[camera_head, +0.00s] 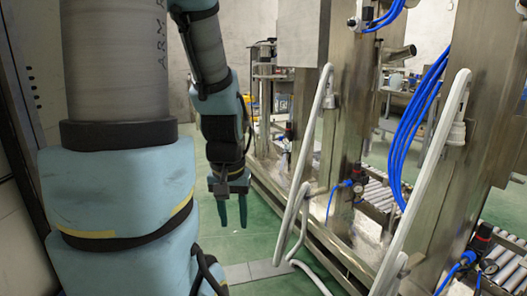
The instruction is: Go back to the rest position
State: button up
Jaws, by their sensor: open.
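My gripper (233,212) hangs at the end of my arm, left of the picture's middle, with its fingers pointing down. Its two teal fingers stand apart, and nothing shows between them. It is over the green floor (232,246), clear of the machine frame to its right. My arm's large links fill the left side of the picture and hide what lies behind them.
A steel machine frame (348,135) with two white lances (431,170) (305,165) stands at the right. Blue hoses (425,115) hang along it. Roller conveyors (380,192) lie behind. A grey panel (28,95) stands close at the left edge. Green floor is free below my gripper.

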notch_tip(320, 180, up, 22)
jog(key=p, duration=1.9)
jog(key=shift+f, duration=0.25)
